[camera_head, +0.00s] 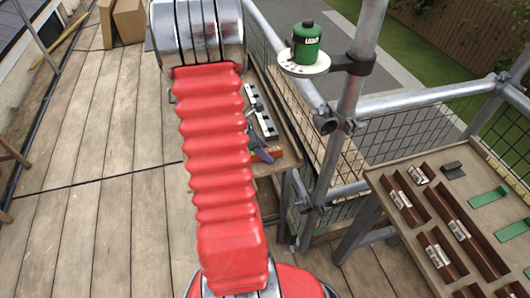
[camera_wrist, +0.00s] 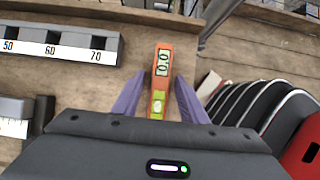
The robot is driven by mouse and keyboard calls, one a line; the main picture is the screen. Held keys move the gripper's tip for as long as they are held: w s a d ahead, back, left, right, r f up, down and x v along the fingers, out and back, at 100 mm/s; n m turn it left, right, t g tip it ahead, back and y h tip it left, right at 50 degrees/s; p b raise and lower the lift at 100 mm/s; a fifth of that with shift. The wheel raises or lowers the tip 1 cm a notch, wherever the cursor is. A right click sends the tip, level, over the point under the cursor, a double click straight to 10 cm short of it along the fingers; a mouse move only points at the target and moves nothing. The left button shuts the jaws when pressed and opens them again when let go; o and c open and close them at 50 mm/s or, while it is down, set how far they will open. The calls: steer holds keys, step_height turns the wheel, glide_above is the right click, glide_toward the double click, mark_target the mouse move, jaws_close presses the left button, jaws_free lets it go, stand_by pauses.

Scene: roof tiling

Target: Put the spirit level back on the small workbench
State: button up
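The spirit level (camera_wrist: 161,75) is a short orange bar with a digital display reading 0.0 and a yellow-green vial. In the wrist view it lies lengthwise between the purple fingers of my gripper (camera_wrist: 160,82). A strip of wood shows between it and each fingertip, so my gripper looks open around it. The small workbench (camera_wrist: 90,85) has a brown wooden top, which is directly under the level; whether the level touches it is hard to tell. In the head view the level (camera_head: 276,153) shows at the near end of the workbench (camera_head: 284,140), beside my gripper (camera_head: 260,148).
A grey bar marked 50, 60, 70 (camera_wrist: 60,45) lies left of the level. Dark curved ribs and a red part (camera_wrist: 302,150) are at the right in the wrist view. A tile table (camera_head: 430,205) stands right, beyond a scaffold pole (camera_head: 352,100) with a green canister (camera_head: 306,42).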

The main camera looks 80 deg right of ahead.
steer(key=v, duration=1.2)
steer(key=shift+r, duration=0.1)
stand_by(0.5)
steer(key=w+a+r+m+t, duration=0.1)
steer(key=w+a+r+t, duration=0.1)
steer(key=w+a+r, duration=0.4)
steer(key=w+a+r+m+t, duration=0.15)
steer(key=w+a, duration=0.25)
steer(key=a, duration=0.4)
steer(key=w+a+r+m+t, duration=0.1)
steer(key=w+a+r+t, duration=0.15)
steer(key=w+a, duration=0.45)
steer(key=s+a+r+m+t+y, duration=0.1)
steer(key=a+r+t, duration=0.1)
steer(key=a, duration=1)
steer(key=s+a+r+m+t+y, duration=0.1)
steer(key=a+r, duration=0.3)
steer(key=a, duration=0.8)
steer(key=shift+s+m+t+y, duration=0.35)
steer(key=shift+t+y, duration=0.15)
steer(key=shift+t, duration=0.4)
steer(key=shift+r, duration=0.1)
